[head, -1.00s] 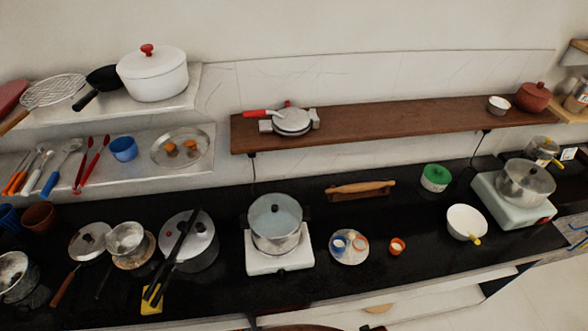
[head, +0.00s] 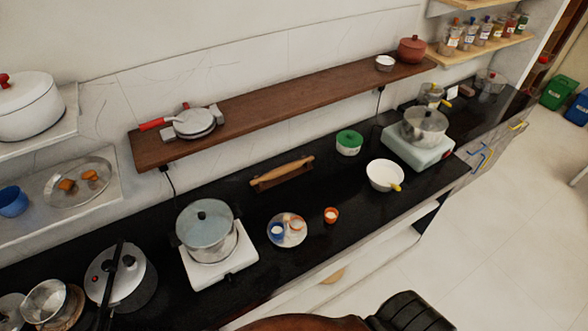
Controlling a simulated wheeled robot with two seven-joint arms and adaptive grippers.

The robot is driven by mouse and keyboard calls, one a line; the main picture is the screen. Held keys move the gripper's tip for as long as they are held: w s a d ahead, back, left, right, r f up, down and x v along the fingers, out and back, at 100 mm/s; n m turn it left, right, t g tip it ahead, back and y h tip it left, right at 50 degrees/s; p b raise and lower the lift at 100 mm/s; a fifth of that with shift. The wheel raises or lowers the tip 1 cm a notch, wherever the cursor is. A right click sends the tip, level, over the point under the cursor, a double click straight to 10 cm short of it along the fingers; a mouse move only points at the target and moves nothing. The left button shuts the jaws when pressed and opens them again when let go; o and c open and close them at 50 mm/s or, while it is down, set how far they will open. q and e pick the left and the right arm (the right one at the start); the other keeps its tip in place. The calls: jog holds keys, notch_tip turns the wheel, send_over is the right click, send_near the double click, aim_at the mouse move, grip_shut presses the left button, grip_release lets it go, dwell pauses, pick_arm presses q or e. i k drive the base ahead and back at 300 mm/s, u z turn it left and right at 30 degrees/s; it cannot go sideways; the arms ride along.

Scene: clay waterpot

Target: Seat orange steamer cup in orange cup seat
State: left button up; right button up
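The orange steamer cup (head: 331,215) stands on the black counter, to the right of a small round steamer plate (head: 288,238). The plate holds a blue cup (head: 277,230) on its left and an orange ring-like seat (head: 297,223) at its upper right. The cup is apart from the plate. Whether the orange seat is empty is too small to tell for sure. Neither of my grippers shows in the head view.
A pot on a white stove (head: 220,260) stands left of the plate. A rolling pin (head: 282,174) lies behind it. A white bowl (head: 385,175) and a green-lidded pot (head: 349,142) stand to the right. A brown chair (head: 310,322) is in front of the counter.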

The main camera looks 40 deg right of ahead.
aim_at(295, 227)
jog(key=z, duration=1.65)
